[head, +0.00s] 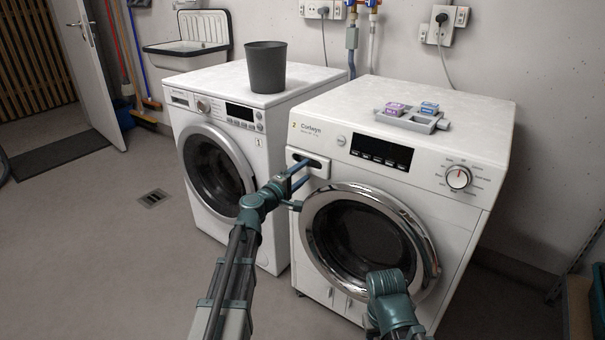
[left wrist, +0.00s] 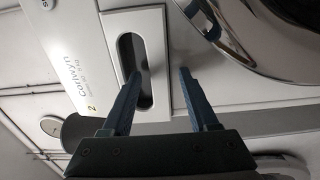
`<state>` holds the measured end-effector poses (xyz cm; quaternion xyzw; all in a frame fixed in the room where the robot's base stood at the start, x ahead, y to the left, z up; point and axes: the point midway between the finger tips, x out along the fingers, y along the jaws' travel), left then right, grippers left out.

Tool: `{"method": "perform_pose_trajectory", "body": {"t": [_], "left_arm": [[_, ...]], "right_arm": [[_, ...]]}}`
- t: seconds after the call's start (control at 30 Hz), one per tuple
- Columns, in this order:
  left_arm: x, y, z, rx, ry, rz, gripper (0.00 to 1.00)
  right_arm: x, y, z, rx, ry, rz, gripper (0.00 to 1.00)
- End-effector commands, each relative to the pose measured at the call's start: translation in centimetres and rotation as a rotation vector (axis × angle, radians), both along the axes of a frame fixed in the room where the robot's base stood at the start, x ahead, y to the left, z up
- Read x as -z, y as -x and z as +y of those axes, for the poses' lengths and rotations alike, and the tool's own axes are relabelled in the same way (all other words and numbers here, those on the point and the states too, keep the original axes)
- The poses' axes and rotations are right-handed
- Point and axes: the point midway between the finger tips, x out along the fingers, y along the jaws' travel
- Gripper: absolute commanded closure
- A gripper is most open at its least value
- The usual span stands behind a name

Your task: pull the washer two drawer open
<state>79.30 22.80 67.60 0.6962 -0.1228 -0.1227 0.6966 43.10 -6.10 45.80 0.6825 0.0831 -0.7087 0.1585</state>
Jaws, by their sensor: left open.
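Washer two (head: 400,170) is the white front-loader on the right, marked with a 2. Its drawer (head: 318,172) is the small white panel at the upper left of the front, with a dark oval handle slot. The drawer looks flush with the front. My left gripper (head: 308,170) is open right in front of it. In the left wrist view, one finger of the left gripper (left wrist: 160,73) overlaps the slot of the drawer (left wrist: 158,30), and the other lies beyond the panel's edge. Contact cannot be told. My right arm shows low in the head view, its fingers out of sight.
The chrome-rimmed round door (head: 430,245) sits just below the drawer. A second washer (head: 215,165) stands to the left with a dark bin (head: 265,68) on top. A grey tray (head: 412,121) with small packs lies on washer two.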

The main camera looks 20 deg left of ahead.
Motion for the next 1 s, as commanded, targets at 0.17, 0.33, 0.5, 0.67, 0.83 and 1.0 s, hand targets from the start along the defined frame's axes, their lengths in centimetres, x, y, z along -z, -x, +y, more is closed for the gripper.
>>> {"method": "perform_pose_trajectory", "body": {"t": [0.17,0.33,0.5,0.67,0.83,1.0], "left_arm": [[0.0,0.0,0.0,0.0,0.0,0.0,0.4],[0.0,0.02,0.02,0.0,0.0,0.0,0.63],[0.01,0.02,0.02,0.0,0.0,0.0,0.94],[0.01,0.02,0.02,0.0,0.0,0.0,1.0],[0.02,0.02,0.02,0.0,0.0,0.0,1.0],[0.03,0.03,0.03,0.0,0.0,0.001,1.0]], "right_arm": [[0.0,0.0,0.0,0.0,0.0,0.0,0.5],[0.0,0.0,0.0,0.0,0.0,0.0,0.5],[0.0,0.0,0.0,0.0,0.0,0.0,0.5],[0.01,0.0,0.0,0.0,0.0,0.0,0.5],[0.01,0.0,0.0,0.0,0.0,0.0,0.5],[0.01,0.0,0.0,0.0,0.0,0.0,0.5]]}}
